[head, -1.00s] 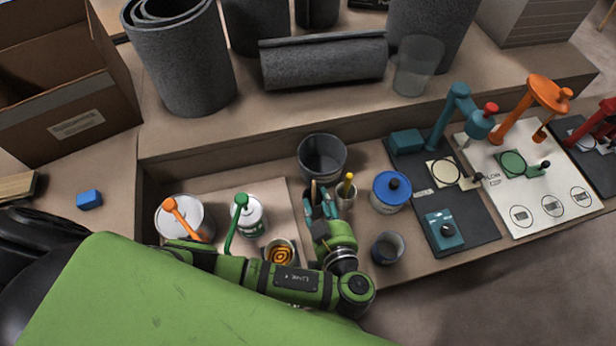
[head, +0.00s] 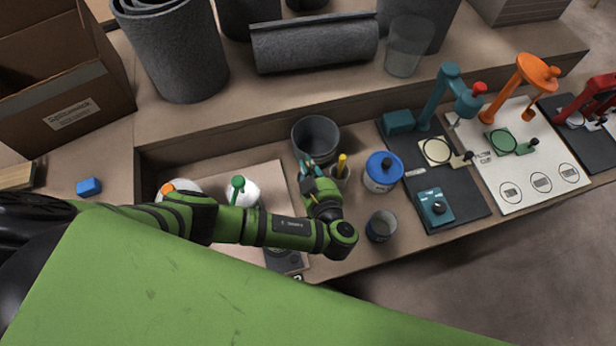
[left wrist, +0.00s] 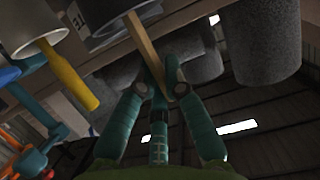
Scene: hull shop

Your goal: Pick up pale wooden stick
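The pale wooden stick (left wrist: 147,48) shows in the left wrist view, slanting down the picture into my left gripper (left wrist: 161,87). The teal fingers are drawn in on both sides of its near end and appear closed on it. Its far end overlaps a dark grey container (left wrist: 112,19); whether it touches that container I cannot tell. In the head view my left gripper (head: 305,166) is at the near side of the grey bucket (head: 316,136), and the stick is mostly hidden by the fingers. My right gripper is not in view.
A cup with a yellow handle (head: 342,164) stands close to the right of the gripper. A blue-lidded can (head: 383,172) and a small grey cup (head: 381,226) stand further right. My left arm covers parts of the cans at left. Grey rolls (head: 315,43) lie behind.

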